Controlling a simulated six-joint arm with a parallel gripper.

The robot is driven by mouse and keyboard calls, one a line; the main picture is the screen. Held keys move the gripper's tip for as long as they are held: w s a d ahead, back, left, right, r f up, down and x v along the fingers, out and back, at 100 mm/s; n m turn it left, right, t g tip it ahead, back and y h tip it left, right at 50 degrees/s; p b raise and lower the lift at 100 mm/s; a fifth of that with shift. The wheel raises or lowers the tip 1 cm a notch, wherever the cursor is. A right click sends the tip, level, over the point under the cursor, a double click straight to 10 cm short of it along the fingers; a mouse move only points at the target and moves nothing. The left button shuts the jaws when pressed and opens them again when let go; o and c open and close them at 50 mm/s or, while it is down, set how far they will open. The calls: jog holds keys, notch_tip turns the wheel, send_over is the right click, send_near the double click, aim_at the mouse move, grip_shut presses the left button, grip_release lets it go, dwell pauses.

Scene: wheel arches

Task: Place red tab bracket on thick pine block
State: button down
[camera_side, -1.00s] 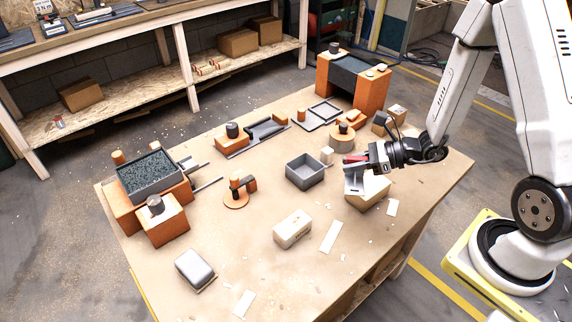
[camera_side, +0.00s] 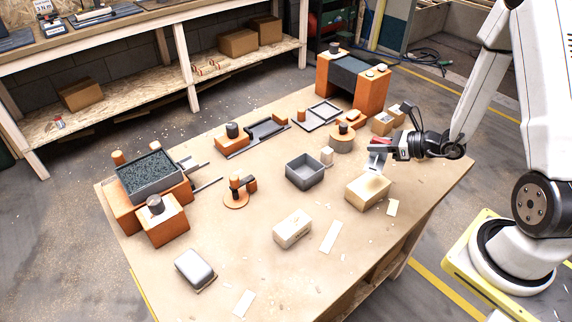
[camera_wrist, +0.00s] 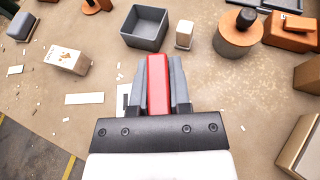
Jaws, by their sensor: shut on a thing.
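My gripper (camera_side: 384,150) is shut on the red tab bracket (camera_side: 379,148). The bracket's red tab shows between the fingers in the wrist view (camera_wrist: 157,85). A pale grey plate-like part hangs below the tab in the side view. The bracket is in the air behind a pale pine block (camera_side: 368,192), apart from it. That block lies flat with its top bare; I cannot make it out in the wrist view. A second pine block (camera_side: 292,229), with printed marks, lies further front-left and also shows in the wrist view (camera_wrist: 67,60). I cannot tell for certain which is the thick one.
A grey open bin (camera_side: 305,172) and a small pale block (camera_side: 327,156) stand left of my gripper. An orange round stand (camera_side: 342,139) and a cardboard box (camera_side: 388,122) are behind. White strips (camera_side: 331,237) lie on the tabletop. The front middle is mostly clear.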

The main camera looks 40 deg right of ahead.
aim_at(375, 157)
jog(key=shift+f, duration=1.55)
jog(key=shift+f, duration=0.1)
jog(key=shift+f, duration=1.65)
jog(key=shift+f, duration=0.15)
jog(key=c, duration=0.6)
grip_release()
jog(key=shift+v, duration=3.8)
